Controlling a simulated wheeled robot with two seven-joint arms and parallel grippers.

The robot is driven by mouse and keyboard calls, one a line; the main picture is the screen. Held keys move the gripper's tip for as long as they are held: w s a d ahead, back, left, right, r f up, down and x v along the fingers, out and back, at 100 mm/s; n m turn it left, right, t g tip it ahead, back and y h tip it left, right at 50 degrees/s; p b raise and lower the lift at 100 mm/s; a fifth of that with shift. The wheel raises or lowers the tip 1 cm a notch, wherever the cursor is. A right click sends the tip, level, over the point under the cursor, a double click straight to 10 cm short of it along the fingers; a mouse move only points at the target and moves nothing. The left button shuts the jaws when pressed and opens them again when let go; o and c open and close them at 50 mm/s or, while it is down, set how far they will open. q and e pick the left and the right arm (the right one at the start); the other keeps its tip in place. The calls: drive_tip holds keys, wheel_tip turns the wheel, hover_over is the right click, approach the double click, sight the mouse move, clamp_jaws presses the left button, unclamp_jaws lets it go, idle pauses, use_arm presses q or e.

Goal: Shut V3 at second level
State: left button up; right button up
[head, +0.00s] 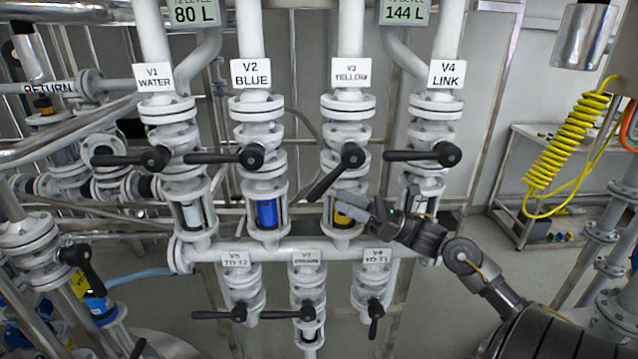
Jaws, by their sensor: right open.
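The V3 valve (345,130), labelled V3 YELLOW, is third from the left in the upper row of white pipes. Its black lever (330,177) slants down and left from its hub, partway between level and hanging. A yellow band shows in the sight glass (342,217) below it. My right gripper (345,203) reaches in from the right, open and empty. My left gripper is out of view.
The levers of V1 (130,159), V2 (225,158) and V4 (422,156) point left, roughly level. Below the manifold pipe (270,251) are V5 (238,313), V7 (305,313) and V6 (375,318); the V6 lever hangs down. A yellow coiled hose (560,145) hangs at right.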

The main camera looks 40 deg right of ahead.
sight(319, 190)
drive_tip(key=p+x, duration=0.3)
drive_tip(key=x, duration=0.3)
drive_tip(key=shift+r, duration=0.2)
drive_tip(key=shift+w+a, duration=0.35)
drive_tip(key=shift+w, duration=0.05)
clamp_jaws()
